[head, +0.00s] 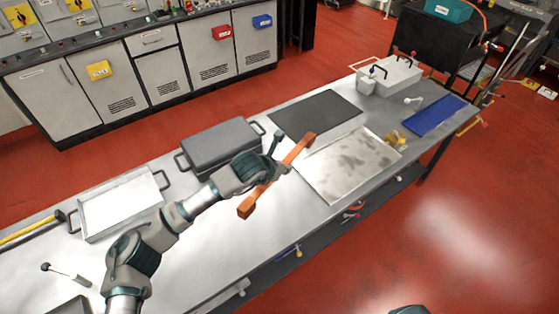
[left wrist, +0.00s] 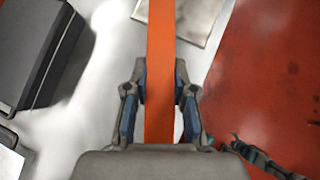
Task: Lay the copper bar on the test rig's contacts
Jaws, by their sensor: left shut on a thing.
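In the left wrist view, the bar (left wrist: 160,60) runs between the two fingers of my left gripper (left wrist: 160,98).
The steel table (head: 205,255) carries a grey lidded case (head: 215,146), a white tray (head: 120,206), a black mat (head: 315,115), a stained metal plate (head: 347,165), a small yellow object (head: 396,138) and a blue mat (head: 432,115). Bare tabletop lies along the front left.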

